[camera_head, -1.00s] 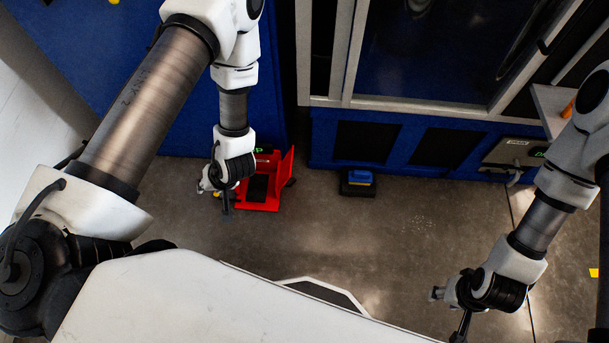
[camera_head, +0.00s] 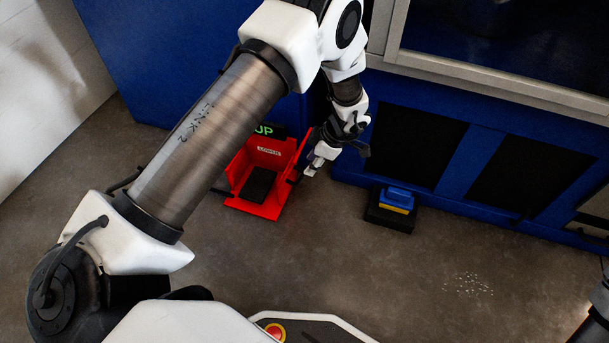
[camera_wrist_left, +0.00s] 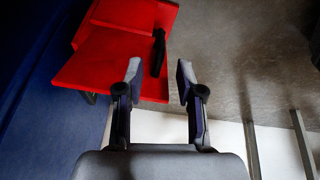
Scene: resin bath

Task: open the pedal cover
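The red pedal housing (camera_head: 265,207) stands on the floor by the blue wall, with a black pedal (camera_head: 258,184) visible inside. A red side panel (camera_head: 299,150), which looks like the cover, stands out at its right side. In the left wrist view the red panel (camera_wrist_left: 105,60) carries a black handle (camera_wrist_left: 158,52). My left gripper (camera_head: 312,168) is at the right side of the housing, close to that panel. In the wrist view its two fingers (camera_wrist_left: 160,76) are apart, with the handle just beyond the gap; no contact is clear. My right gripper is out of view.
A black foot switch with a blue and yellow top (camera_head: 397,196) sits on the floor to the right. The blue machine base with black panels (camera_head: 418,145) runs behind. Floor in front of the housing (camera_head: 330,240) is clear.

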